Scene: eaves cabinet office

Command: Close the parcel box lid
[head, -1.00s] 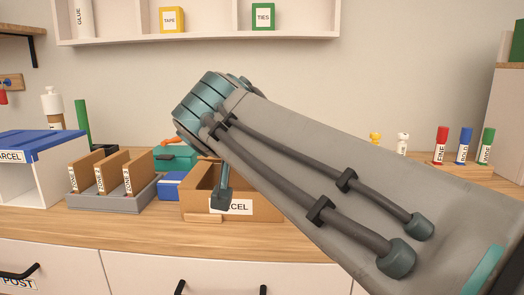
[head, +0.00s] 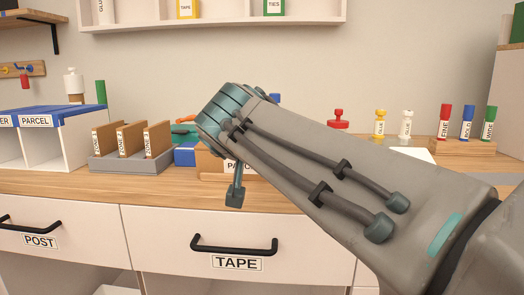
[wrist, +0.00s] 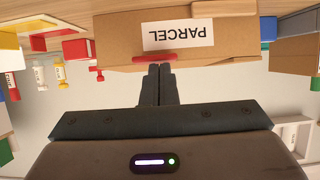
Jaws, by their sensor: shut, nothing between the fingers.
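The brown cardboard parcel box (head: 208,164) stands on the wooden counter, mostly hidden behind my arm in the head view. In the wrist view, which is upside down, its face with the PARCEL label (wrist: 178,35) fills the top middle. The lid's position cannot be made out clearly. My gripper (head: 235,197) hangs in front of the box near the counter's front edge. In the wrist view its fingertips (wrist: 160,68) are together and empty, close to the box's upper edge and a small red bar (wrist: 154,57). Contact cannot be told.
A grey tray with upright brown dividers (head: 125,162) and a white PARCEL shelf with a blue top (head: 62,112) stand left. Stamps (head: 380,124) and a marker holder (head: 464,146) stand right. The TAPE drawer (head: 240,240) is below.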

